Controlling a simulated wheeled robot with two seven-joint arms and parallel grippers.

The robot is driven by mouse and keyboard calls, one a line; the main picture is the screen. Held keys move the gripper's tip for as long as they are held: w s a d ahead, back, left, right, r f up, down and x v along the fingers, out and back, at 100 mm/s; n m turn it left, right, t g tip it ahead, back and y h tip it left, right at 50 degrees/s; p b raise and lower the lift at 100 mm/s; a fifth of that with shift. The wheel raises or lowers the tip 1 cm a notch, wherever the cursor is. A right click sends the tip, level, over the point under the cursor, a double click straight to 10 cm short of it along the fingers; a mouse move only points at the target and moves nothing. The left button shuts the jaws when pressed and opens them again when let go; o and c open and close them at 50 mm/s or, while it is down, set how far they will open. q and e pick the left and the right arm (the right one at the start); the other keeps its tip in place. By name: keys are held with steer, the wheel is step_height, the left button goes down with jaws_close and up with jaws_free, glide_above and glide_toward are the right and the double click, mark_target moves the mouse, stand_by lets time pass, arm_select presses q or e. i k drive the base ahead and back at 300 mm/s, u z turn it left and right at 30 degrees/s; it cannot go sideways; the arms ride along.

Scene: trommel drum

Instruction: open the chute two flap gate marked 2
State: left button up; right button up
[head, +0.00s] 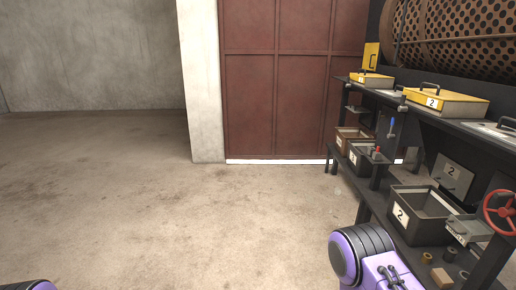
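A grey flat plate marked 2 (455,173) hangs tilted under the machine's dark shelf at the right; it looks like the chute two flap gate. It appears to be closed, but its edges are partly dark and I cannot be sure. A dark open bin marked 2 (426,204) stands below it on the lower bench. Neither of my grippers is in view. Purple and black parts of my own arms show at the bottom edge, one near the bin and one at the far left corner.
A yellow lid marked 2 (447,104) lies on the upper shelf under the perforated drum (455,35). A red handwheel (499,212) is at the right edge. Smaller bins (361,157) stand further back. A wooden block (442,278) lies on the bench. The floor left is clear.

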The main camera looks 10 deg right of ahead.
mark_target(454, 177)
steer(key=z, duration=0.45)
steer(key=i, duration=1.8)
steer(key=z, duration=1.75)
steer(key=i, duration=1)
steer(key=z, duration=1)
